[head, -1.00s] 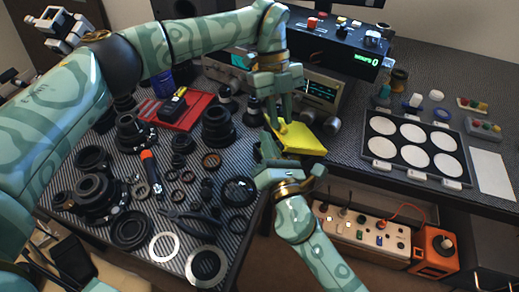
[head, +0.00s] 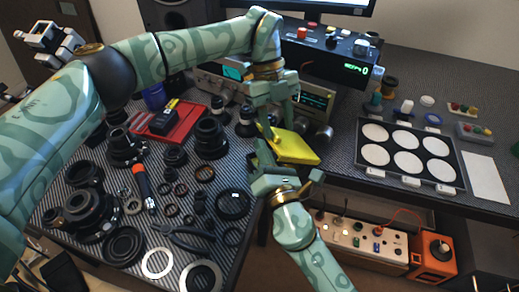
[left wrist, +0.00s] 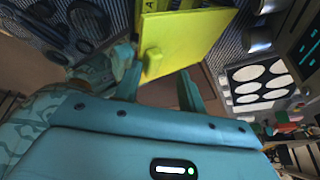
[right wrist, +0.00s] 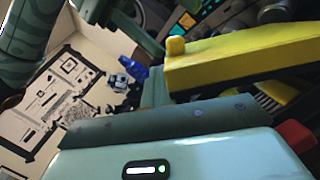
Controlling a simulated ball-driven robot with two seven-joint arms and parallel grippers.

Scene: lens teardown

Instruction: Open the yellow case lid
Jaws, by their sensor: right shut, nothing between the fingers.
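The yellow case (head: 296,148) is at the table's front edge, tilted in the head view. Its broad yellow panel (left wrist: 190,38) carries a small tab (left wrist: 150,63). In the right wrist view a yellow panel (right wrist: 240,55) lies above a dark, slatted gap. I cannot tell how far the lid stands open. My left gripper (head: 272,118) points down at the case's left end, its fingers apart near the tab. My right gripper (head: 265,158) is shut and empty, just below and left of the case. Contact with the case cannot be told.
Lens parts and rings (head: 158,263) crowd the table left of the case. A red tray (head: 185,125) lies behind them. Electronic boxes (head: 340,62) stand behind the case. A tray of white discs (head: 452,165) is to the right. A power strip (head: 370,240) sits below.

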